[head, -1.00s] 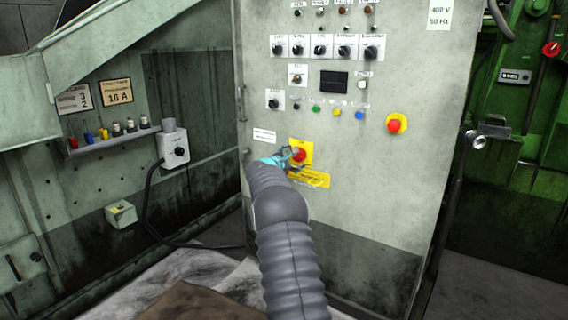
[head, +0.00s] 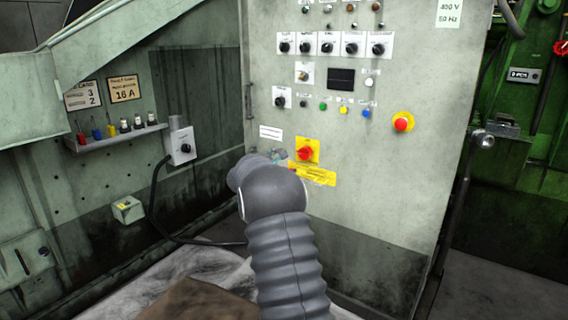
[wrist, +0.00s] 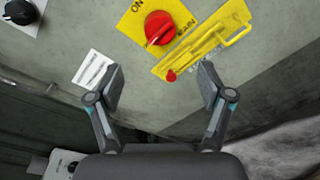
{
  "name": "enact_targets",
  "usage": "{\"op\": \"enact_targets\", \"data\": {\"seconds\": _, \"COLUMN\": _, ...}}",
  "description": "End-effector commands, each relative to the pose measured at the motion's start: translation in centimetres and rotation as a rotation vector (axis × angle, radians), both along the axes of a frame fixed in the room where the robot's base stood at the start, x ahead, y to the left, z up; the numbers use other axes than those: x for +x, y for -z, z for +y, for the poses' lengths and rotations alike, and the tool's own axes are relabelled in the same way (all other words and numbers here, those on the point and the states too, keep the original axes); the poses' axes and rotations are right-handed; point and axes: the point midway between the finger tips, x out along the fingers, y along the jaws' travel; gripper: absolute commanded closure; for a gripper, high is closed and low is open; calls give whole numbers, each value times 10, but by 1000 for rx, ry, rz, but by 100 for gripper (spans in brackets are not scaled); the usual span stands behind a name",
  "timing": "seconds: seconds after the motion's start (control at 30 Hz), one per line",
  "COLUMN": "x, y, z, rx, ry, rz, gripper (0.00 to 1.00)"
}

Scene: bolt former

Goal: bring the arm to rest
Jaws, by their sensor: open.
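My gripper (wrist: 157,85) is open and empty in the wrist view, its two fingers wide apart in front of the control cabinet (head: 350,210). A red rotary switch (wrist: 160,27) on a yellow plate lies beyond the fingertips, apart from them. A yellow lockout bar (wrist: 215,42) with a small red tip sits beside it. In the head view the red switch (head: 305,153) is in plain sight. My arm (head: 280,235) rises from the bottom and hides most of the gripper there.
A red push button on a yellow base (head: 402,123) is on the cabinet's right. A grey socket box (head: 182,146) with a black cable and a shelf of small coloured items (head: 115,135) are at left. Green machinery (head: 520,130) stands at right.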

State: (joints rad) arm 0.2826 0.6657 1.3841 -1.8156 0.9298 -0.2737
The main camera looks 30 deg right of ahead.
Motion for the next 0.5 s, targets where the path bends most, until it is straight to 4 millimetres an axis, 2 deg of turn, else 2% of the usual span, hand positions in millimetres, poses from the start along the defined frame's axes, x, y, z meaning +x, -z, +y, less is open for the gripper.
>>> {"op": "enact_targets", "data": {"seconds": 0.37, "x": -1, "y": 3, "z": 0, "rx": 25, "ry": 10, "rz": -29, "gripper": 20}}
{"op": "enact_targets", "data": {"seconds": 0.43, "x": -7, "y": 16, "z": 0, "rx": 79, "ry": 36, "rz": -47, "gripper": 20}}
{"op": "enact_targets", "data": {"seconds": 0.5, "x": -19, "y": 43, "z": 1, "rx": 158, "ry": 76, "rz": -54, "gripper": 20}}
